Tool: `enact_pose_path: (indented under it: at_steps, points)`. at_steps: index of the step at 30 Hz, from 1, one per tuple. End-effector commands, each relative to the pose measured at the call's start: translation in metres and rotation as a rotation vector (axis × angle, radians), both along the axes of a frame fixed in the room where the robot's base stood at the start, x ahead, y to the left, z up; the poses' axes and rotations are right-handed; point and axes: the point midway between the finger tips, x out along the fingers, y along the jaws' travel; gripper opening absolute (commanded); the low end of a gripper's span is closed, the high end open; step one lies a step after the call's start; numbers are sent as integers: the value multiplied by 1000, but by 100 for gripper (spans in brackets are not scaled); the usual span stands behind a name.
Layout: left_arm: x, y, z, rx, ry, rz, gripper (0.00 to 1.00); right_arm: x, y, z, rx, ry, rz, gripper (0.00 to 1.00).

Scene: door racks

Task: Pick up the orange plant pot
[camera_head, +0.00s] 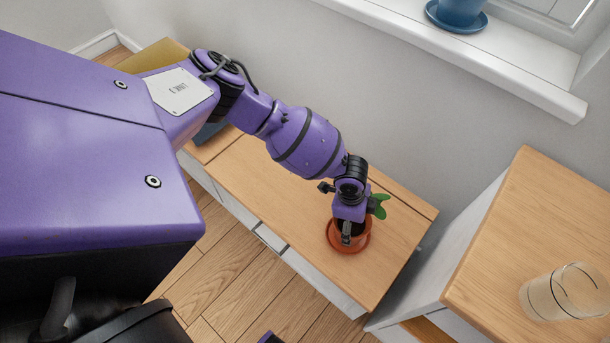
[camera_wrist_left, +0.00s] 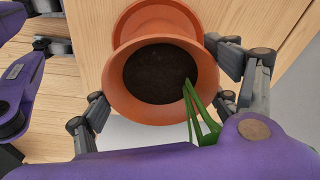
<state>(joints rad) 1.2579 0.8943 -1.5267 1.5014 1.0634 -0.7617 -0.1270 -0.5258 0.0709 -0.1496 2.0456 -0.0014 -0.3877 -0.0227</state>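The orange plant pot (camera_head: 363,235) stands upright on an orange saucer on the low wooden-topped cabinet (camera_head: 290,230). It holds dark soil and a plant with green leaves (camera_head: 378,206). In the left wrist view the pot (camera_wrist_left: 116,88) fills the middle, with the saucer (camera_wrist_left: 205,18) behind it and green stems at its right side. My left gripper (camera_head: 350,222) is over the pot and hides part of it. In the left wrist view its dark fingers (camera_wrist_left: 160,105) are spread on either side of the rim. Contact with the pot is not clear.
A taller wooden cabinet (camera_head: 540,215) stands at the right with a clear glass jar (camera_head: 565,292) on it. A blue pot (camera_head: 460,12) sits on the white windowsill (camera_head: 500,60) above. The wall runs close behind the low cabinet. Wooden floor lies in front.

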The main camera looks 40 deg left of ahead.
Motion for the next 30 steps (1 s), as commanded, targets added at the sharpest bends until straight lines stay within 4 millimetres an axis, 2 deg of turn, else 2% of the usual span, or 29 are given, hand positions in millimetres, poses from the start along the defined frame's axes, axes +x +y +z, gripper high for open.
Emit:
enact_pose_path:
  at_steps: [1, 11, 23, 29, 30]
  points:
    - [2, 0, 1, 0, -4, 0, 62, -1, 0, 0, 0, 1, 0, 40]
    - [2, 0, 1, 1, -4, 0, 19, -8, -2, -2, -2, 13, -3, 40]
    - [4, 0, 9, -1, -7, 1, 18, -10, -2, -1, -3, 17, -4, 40]
    - [3, 1, 38, -1, -8, 0, 18, -4, -2, 6, -3, 4, -3, 40]
    - [-5, 4, 45, 0, -5, 0, 18, -1, -2, 9, -2, -1, -3, 40]
